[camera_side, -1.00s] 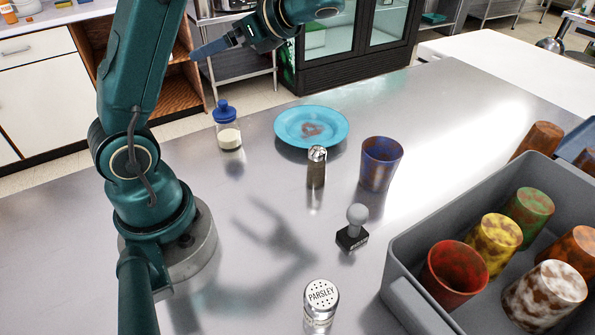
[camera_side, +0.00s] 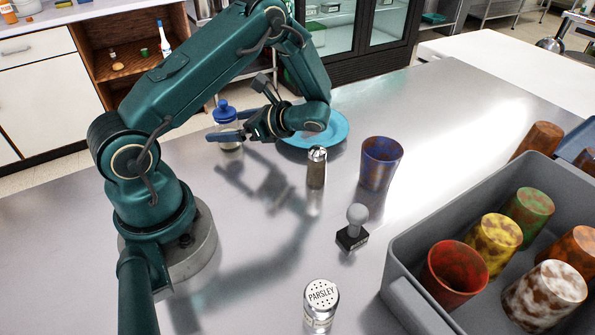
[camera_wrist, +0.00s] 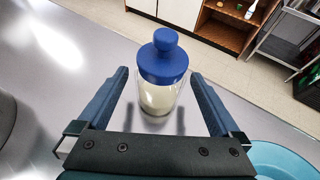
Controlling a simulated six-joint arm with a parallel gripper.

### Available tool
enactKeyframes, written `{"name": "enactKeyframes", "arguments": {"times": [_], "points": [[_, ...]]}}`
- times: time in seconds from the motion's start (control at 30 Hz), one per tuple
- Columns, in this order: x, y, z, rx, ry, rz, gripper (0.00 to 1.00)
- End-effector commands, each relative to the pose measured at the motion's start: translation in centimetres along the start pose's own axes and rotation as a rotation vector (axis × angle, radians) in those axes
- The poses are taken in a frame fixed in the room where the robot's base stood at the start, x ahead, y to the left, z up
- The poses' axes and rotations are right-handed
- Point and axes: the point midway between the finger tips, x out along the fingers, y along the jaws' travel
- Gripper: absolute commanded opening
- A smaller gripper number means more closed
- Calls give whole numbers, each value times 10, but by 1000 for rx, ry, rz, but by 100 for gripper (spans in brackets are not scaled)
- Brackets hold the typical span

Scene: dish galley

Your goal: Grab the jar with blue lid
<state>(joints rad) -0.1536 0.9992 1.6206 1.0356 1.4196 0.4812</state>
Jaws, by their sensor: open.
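The jar with the blue lid (camera_side: 225,112) stands upright at the back left of the counter, partly covered by my gripper in the side view. It is clear glass with pale contents, and in the wrist view the jar (camera_wrist: 159,75) stands between and just beyond my fingertips. My gripper (camera_side: 226,124) is low beside the jar, with its fingers pointing left. In the wrist view my gripper (camera_wrist: 158,75) is open, one finger on each side of the jar, with gaps visible.
A turquoise plate (camera_side: 338,130) lies behind my wrist. A shaker (camera_side: 316,170), a blue-brown cup (camera_side: 380,163), a stamp (camera_side: 353,230) and a parsley shaker (camera_side: 321,300) stand nearby. A grey crate (camera_side: 405,293) holds several cups at right.

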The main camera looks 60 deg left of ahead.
Motion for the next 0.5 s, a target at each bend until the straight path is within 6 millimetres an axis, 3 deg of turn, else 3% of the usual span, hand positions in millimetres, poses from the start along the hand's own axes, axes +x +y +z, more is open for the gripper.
{"name": "enactKeyframes", "arguments": {"times": [0.23,0.5], "points": [[32,1,1,1,0,4,100],[41,1,1,2,1,1,100]]}}
